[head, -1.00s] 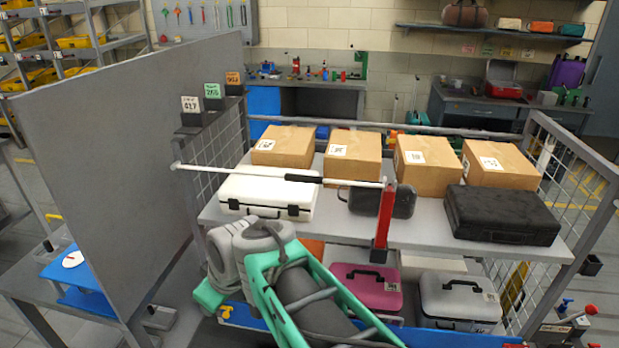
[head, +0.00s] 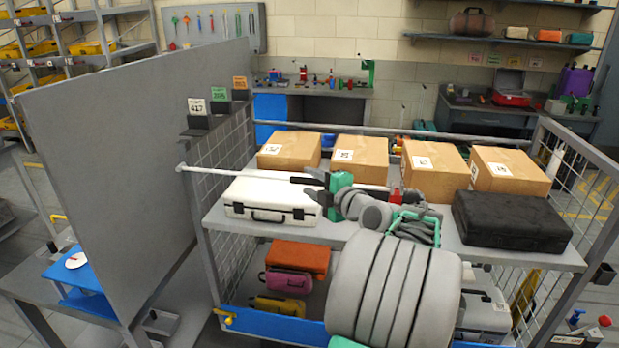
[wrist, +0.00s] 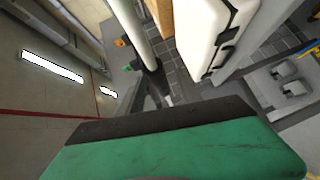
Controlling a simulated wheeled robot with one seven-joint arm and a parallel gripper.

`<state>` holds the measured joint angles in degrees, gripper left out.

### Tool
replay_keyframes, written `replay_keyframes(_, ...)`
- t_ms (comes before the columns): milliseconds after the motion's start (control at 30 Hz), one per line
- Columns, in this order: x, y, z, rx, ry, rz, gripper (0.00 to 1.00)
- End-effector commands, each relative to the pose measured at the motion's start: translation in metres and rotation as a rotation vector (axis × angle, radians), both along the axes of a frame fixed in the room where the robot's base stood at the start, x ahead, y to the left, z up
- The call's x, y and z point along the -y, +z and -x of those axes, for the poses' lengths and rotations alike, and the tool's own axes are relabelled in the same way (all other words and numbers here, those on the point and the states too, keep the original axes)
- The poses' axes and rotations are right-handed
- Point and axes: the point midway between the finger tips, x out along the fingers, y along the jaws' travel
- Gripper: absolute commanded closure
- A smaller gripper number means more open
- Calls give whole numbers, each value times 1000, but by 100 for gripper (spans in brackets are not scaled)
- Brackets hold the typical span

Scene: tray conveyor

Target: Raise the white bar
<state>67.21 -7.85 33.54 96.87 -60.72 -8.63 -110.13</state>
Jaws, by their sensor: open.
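The white bar (head: 235,174) runs level across the front of the rack's upper shelf. Its left end is at the left frame and its right end is by a red latch post (head: 394,194), mostly behind my arm. My gripper (head: 308,182) is open at the bar's middle, with dark fingers beside the black grip; the grip is largely hidden and I cannot tell whether they touch it. In the wrist view the bar (wrist: 135,28) comes down from the top to its black grip (wrist: 156,84), beyond my green and black gripper.
A grey panel (head: 130,150) stands at the left. The lower shelf holds an orange case (head: 300,256) and other cases. A mesh side closes the right.

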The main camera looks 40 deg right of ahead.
Motion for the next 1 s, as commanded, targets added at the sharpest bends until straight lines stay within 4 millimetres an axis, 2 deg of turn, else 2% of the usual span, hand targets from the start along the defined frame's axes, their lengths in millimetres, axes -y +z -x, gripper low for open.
replay_keyframes(100, 1, 0, -10, 0, 1, 0, 59)
replay_keyframes(333, 1, -2, -11, 0, -1, 0, 59)
replay_keyframes(833, 1, -2, -11, -1, -1, -1, 99)
replay_keyframes(1000, 1, -2, -11, -1, -1, -1, 100)
